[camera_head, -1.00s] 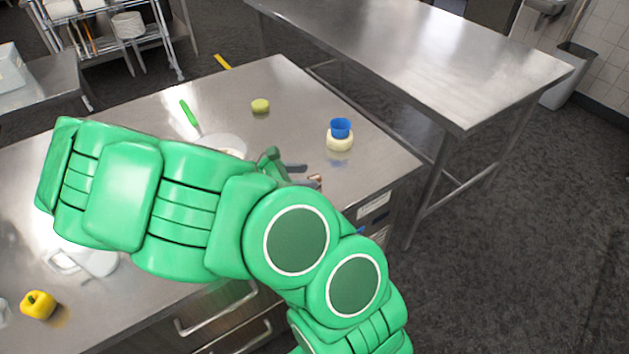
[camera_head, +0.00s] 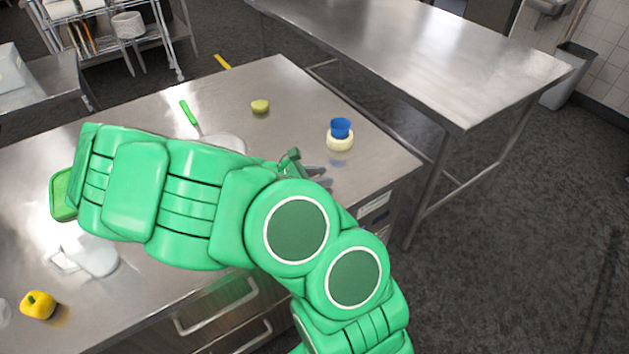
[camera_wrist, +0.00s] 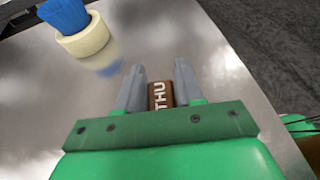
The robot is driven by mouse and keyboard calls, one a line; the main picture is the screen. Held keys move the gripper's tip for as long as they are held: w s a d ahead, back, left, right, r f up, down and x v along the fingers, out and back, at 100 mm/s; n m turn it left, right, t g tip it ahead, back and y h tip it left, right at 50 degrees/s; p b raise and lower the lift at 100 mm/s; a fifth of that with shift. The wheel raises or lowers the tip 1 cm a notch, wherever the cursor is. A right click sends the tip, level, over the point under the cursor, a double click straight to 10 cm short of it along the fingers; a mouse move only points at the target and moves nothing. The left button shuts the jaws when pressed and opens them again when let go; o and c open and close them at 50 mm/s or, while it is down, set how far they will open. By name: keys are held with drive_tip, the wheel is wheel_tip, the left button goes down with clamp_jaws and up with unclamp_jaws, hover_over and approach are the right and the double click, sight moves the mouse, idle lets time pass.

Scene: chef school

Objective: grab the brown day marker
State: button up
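The brown day marker (camera_wrist: 160,95), with white letters "THU" on it, lies on the steel table between my gripper's two grey fingers in the wrist view. My gripper (camera_wrist: 159,78) is open around it. The left finger is very close to the marker and a narrow gap shows at the right finger; I cannot tell whether either touches. In the head view my gripper (camera_head: 320,176) is low over the table's right part, and my green arm hides the marker.
A cream roll with a blue cup-like piece (camera_head: 341,129) stands beyond my gripper, also in the wrist view (camera_wrist: 84,38). A yellow-green round item (camera_head: 260,106), a green-handled pan (camera_head: 222,141) and a yellow pepper (camera_head: 38,305) are on the table. The table's edge is close on the right.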

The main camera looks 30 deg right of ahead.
drive_tip(key=c, duration=0.6)
